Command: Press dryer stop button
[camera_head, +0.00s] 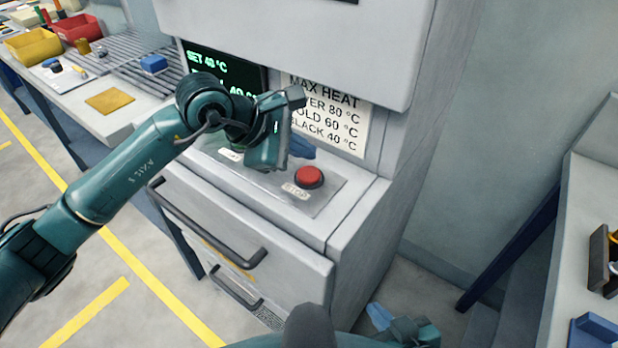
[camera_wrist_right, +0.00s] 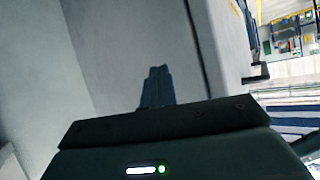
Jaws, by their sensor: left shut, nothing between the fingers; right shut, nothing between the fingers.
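The red stop button (camera_head: 309,177) sits on a grey control plate on the dryer's ledge, with a label reading STOP (camera_head: 297,191) in front of it. The dryer (camera_head: 350,225) is a grey cabinet. My left gripper (camera_head: 303,149) is shut and empty, its blue fingers just behind and above the button in the head view. I see no clear contact with the button. My right gripper (camera_head: 378,314) is shut and empty, low beside the dryer's right side. Its shut fingers also show in the right wrist view (camera_wrist_right: 156,86).
A dark display (camera_head: 222,66) reads SET 40 °C. A MAX HEAT sign (camera_head: 330,108) is beside it. Drawer handles (camera_head: 205,225) stick out in front. A bench (camera_head: 125,120) with yellow and red bins stands left; another bench (camera_head: 575,240) stands right.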

